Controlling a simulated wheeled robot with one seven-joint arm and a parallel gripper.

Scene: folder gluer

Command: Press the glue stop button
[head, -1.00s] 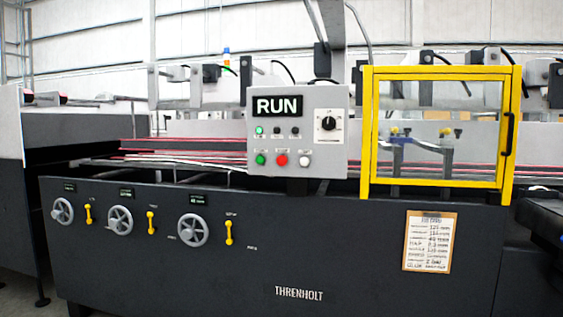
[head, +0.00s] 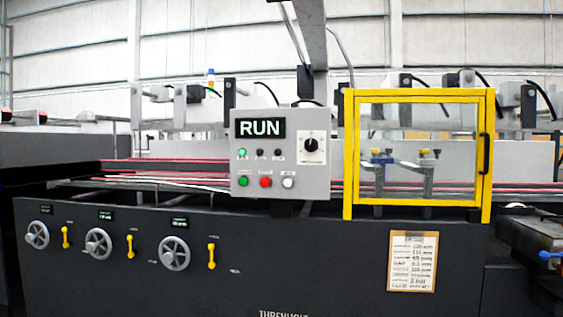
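A grey control panel (head: 280,155) stands at the middle of the machine in the head view. Its display (head: 261,129) reads RUN. Along its lower row are a green button (head: 243,182), a red button (head: 265,182) and a white button (head: 288,183). Their labels are too small to read, so I cannot tell which is the glue stop button. Above them is a row of small lamps, the left one (head: 242,153) lit green. A black rotary knob (head: 310,145) is at the panel's right. My gripper is not in view.
A yellow-framed clear guard (head: 418,211) is right of the panel, closed. Below are several handwheels (head: 174,253) and yellow levers (head: 211,256) on the dark machine front. A clipboard (head: 412,261) hangs at the lower right. A blue-handled part (head: 549,256) juts out at the right edge.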

